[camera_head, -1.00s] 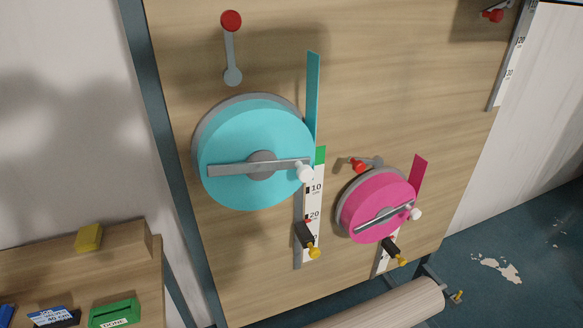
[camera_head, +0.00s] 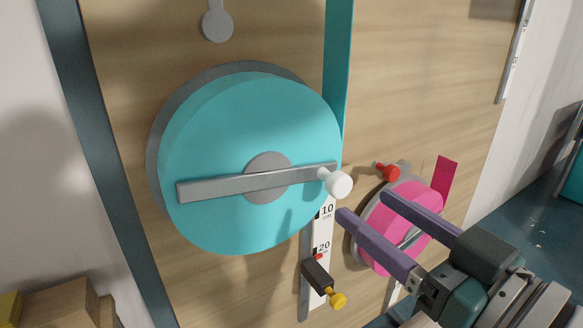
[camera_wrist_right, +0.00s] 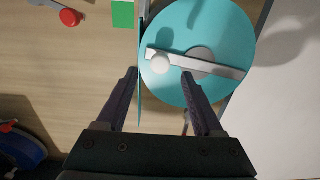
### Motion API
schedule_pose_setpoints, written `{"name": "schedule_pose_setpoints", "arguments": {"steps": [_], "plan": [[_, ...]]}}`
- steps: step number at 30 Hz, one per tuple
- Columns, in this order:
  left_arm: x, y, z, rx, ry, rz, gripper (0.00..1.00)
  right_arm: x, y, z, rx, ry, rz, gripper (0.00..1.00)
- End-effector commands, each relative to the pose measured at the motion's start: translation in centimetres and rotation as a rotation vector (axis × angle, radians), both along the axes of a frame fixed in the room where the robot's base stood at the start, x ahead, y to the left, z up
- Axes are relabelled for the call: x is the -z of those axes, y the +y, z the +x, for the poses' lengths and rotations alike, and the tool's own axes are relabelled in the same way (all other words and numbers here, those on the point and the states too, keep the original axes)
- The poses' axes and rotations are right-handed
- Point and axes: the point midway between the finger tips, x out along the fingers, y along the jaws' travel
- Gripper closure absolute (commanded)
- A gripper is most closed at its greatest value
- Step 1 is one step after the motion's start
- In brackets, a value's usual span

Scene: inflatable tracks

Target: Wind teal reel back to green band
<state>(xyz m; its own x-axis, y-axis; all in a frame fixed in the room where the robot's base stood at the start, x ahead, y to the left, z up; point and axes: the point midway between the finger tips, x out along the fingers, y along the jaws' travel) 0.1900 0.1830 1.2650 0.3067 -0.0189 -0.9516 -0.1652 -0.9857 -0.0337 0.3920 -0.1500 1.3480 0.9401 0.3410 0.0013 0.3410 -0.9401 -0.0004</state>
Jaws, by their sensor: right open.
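The teal reel (camera_head: 235,130) is mounted on the wooden board, with a grey crank bar (camera_head: 225,186) across its face and a white knob (camera_head: 339,184) at the bar's right end. The teal strip (camera_head: 338,60) rises from its right side. My right gripper (camera_head: 364,204) is open and empty, just right of and below the knob. In the right wrist view the knob (camera_wrist_right: 159,63) appears between the open fingertips (camera_wrist_right: 159,76), apart from them. The green band (camera_wrist_right: 123,14) shows there beside the strip; in the head view it is hidden. My left gripper is not in view.
The pink reel (camera_head: 385,250) sits close behind my right fingers, with a red-knobbed lever (camera_head: 388,172) above it. Below the teal reel are a centimetre scale (camera_head: 323,235) and a black clamp with a yellow knob (camera_head: 337,300). A grey post (camera_head: 90,150) edges the board at left.

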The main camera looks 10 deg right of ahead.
Motion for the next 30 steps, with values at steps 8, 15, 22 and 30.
{"name": "schedule_pose_setpoints", "arguments": {"steps": [8,15,22,30], "plan": [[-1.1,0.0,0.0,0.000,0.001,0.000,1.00,-0.2,1.7,4.5,0.000,0.000,-0.001,0.31],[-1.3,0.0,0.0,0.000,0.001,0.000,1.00,0.0,2.3,6.3,0.000,0.001,0.000,0.31],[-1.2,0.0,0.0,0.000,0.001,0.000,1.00,0.0,2.4,6.4,-0.001,0.001,0.000,0.31],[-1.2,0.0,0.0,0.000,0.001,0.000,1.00,0.0,2.4,6.4,-0.001,0.001,0.000,0.55]]}}
